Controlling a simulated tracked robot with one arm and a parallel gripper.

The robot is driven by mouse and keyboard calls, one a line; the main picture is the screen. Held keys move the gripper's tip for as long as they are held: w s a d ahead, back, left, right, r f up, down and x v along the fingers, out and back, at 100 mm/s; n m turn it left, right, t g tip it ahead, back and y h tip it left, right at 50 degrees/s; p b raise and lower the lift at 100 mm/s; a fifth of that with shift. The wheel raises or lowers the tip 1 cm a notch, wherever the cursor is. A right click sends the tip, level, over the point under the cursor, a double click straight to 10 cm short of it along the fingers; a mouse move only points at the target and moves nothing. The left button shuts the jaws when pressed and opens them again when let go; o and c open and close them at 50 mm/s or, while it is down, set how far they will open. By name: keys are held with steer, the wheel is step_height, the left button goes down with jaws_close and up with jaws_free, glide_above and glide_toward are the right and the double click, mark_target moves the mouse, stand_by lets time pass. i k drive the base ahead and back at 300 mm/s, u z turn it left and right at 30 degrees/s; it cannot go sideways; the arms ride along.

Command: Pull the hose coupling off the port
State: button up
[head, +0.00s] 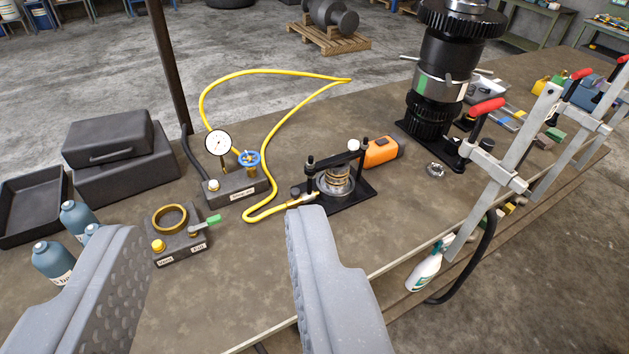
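A yellow hose (268,137) loops over the bench from behind the gauge block (233,187) and back round to the front of a black fixture (348,196). The right finger's tip partly crowds this spot in the picture, so the port itself is hard to make out. My gripper (215,232) is open and empty, its two grey fingers wide apart. The coupling appears beyond the right fingertip.
A dial gauge (218,143) and blue handwheel (249,158) stand on the gauge block. A block with a brass ring (170,218), blue bottles (54,262) and dark cases (125,160) lie left. An orange tool (381,152), tall black assembly (442,80) and clamps (510,165) stand right.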

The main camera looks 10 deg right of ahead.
mark_target(301, 196)
steer(key=z, duration=0.3)
steer(key=i, duration=1.15)
steer(key=u, duration=0.2)
